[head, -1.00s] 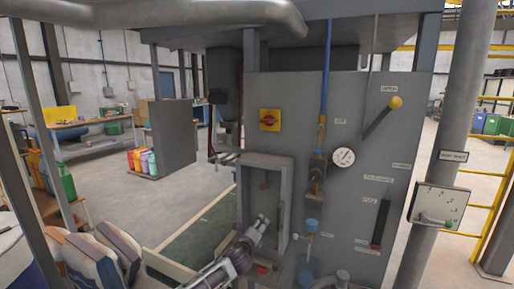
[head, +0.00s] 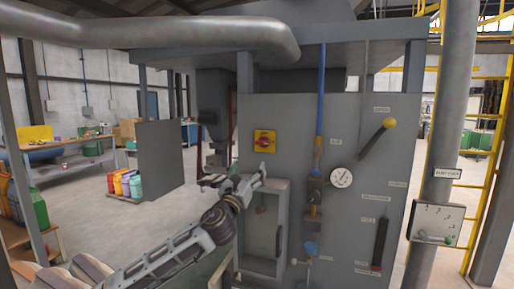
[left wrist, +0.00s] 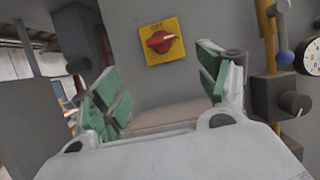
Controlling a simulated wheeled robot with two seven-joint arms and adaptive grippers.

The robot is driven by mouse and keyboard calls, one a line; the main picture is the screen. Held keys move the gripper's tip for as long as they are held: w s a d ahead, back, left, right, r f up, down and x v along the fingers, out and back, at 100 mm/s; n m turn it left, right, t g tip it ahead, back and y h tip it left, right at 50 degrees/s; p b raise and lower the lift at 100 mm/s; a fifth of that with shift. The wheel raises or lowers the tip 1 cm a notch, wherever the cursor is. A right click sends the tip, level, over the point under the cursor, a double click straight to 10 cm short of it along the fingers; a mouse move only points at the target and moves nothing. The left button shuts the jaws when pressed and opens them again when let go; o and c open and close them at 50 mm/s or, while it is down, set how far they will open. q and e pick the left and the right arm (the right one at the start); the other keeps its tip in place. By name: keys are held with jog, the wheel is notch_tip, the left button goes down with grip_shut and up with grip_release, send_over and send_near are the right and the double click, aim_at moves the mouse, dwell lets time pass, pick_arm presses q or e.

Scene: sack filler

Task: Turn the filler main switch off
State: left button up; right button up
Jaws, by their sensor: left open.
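The main switch is a red rotary knob (head: 264,141) on a yellow plate, high on the left part of the grey filler panel (head: 345,215). It also shows in the left wrist view (left wrist: 160,42), with the handle lying roughly horizontal, slightly tilted. My left gripper (head: 258,171) is just below the switch in the head view, apart from it. In the left wrist view its green-padded fingers (left wrist: 158,88) are spread wide, empty, with the switch beyond and between them. My right gripper is not in view.
An open recessed box (head: 262,228) sits below the switch. To its right are a blue pipe (head: 322,95), a gauge (head: 341,178) and a yellow-knobbed lever (head: 389,123). A grey post (head: 444,120) with a control box (head: 437,222) stands at the right.

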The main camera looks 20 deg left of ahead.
pick_arm(q)
jog(key=shift+s+d+r, duration=0.1)
jog(key=shift+d+r, duration=0.05)
jog(key=shift+r, duration=0.15)
jog(key=shift+w, duration=0.2)
